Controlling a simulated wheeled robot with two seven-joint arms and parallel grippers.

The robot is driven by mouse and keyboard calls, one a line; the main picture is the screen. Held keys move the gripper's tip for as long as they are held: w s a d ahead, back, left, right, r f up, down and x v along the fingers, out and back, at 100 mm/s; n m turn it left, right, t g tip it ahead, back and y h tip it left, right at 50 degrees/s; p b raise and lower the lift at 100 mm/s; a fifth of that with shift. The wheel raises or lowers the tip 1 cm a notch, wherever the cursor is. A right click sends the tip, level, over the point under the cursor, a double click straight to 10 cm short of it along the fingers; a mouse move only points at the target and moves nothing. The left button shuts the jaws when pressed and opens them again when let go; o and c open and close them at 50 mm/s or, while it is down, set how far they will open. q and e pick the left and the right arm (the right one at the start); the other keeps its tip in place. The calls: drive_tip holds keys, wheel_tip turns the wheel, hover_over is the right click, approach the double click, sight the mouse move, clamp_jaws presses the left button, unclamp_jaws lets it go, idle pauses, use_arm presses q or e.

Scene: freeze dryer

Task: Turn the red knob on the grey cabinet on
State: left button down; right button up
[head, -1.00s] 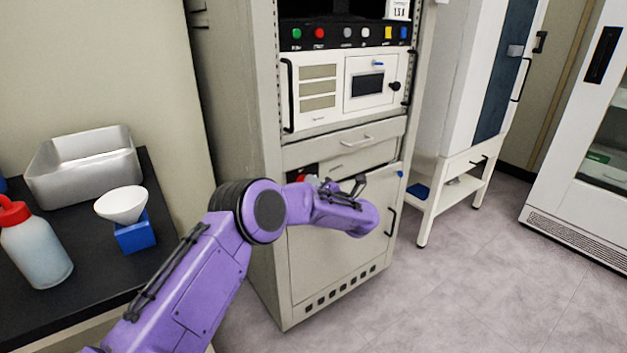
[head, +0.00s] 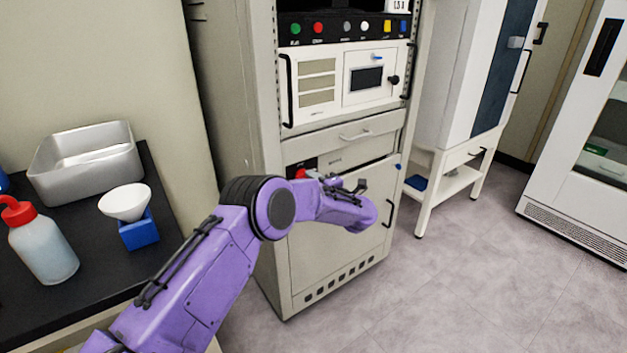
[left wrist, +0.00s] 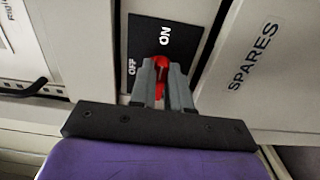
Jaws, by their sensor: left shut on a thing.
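The red knob (left wrist: 161,64) sits on a black plate (left wrist: 178,24) marked ON and OFF, seen in the left wrist view. My left gripper (left wrist: 161,72) is shut on the knob, one finger on each side of it. In the head view, the knob (head: 300,173) shows as a small red patch on the front of the grey cabinet (head: 240,100). My left gripper (head: 318,178) is beside it, partly hidden by my purple arm. The knob lies near the plate's lower edge, with its exact pointing direction partly hidden by the fingers. My right gripper is not in view.
A drawer (head: 345,133) with a handle is above the knob, and a panel labelled SPARES (left wrist: 255,60) is beside it. At left, a black-topped bench holds a metal tray (head: 60,190), a white funnel (head: 125,203) and a red-capped bottle (head: 45,250). Floor at right is clear.

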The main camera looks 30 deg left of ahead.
use_arm(q)
drive_tip(key=c, duration=1.1)
unclamp_jaws()
drive_tip(key=v, duration=1)
drive_tip(key=shift+s+d+f+p, duration=0.1)
drive_tip(key=shift+d+p, duration=0.2)
